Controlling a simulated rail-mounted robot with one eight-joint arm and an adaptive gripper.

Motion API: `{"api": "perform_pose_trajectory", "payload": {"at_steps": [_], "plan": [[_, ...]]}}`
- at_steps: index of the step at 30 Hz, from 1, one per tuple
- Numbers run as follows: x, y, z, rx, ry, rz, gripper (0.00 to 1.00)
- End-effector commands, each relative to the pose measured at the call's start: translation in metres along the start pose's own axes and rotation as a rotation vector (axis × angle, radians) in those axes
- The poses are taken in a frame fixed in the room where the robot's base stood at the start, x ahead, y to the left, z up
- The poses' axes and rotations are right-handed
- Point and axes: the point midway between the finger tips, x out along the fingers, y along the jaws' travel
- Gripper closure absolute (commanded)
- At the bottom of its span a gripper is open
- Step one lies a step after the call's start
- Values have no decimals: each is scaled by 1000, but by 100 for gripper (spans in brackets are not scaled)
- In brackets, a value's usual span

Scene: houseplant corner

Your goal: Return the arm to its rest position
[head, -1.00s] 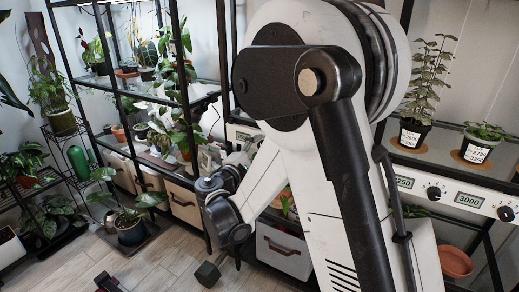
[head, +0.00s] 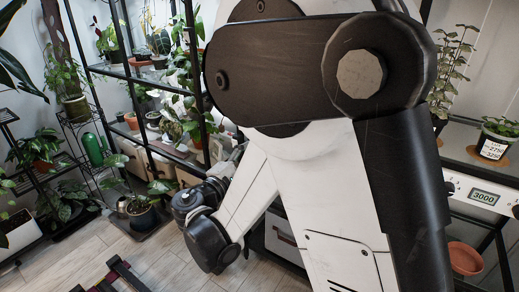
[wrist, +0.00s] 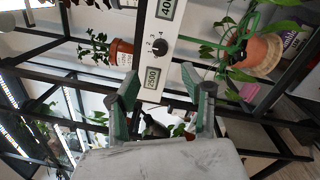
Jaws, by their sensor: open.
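In the wrist view my gripper (wrist: 158,82) is open, with its two green-grey fingers apart and nothing between them. My arm fills the middle and right of the head view, folded close to the camera, with its large white and black joint at the top. My gripper's fingers cannot be made out in the head view. In the wrist view a panel (wrist: 155,30) with a dial and number displays lies just beyond the fingertips, seen tilted; the distance to it cannot be told.
Black shelving (head: 125,75) with many plants stands behind my arm at left. A plant in a dark pot (head: 141,217) stands low beside it. At right a shelf carries a labelled potted plant (head: 495,140), with a terracotta pot (head: 466,258) below. Wooden floor (head: 170,268) shows at lower left.

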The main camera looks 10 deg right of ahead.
Motion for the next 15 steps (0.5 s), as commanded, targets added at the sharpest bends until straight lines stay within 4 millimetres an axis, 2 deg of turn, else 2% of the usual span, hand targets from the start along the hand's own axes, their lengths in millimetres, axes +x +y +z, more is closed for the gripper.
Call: {"api": "perform_pose_trajectory", "payload": {"at_steps": [5, 15], "plan": [[-10, 0, 0, 0, -1, 0, 57], [-10, 0, 1, 1, 0, -3, 57]]}}
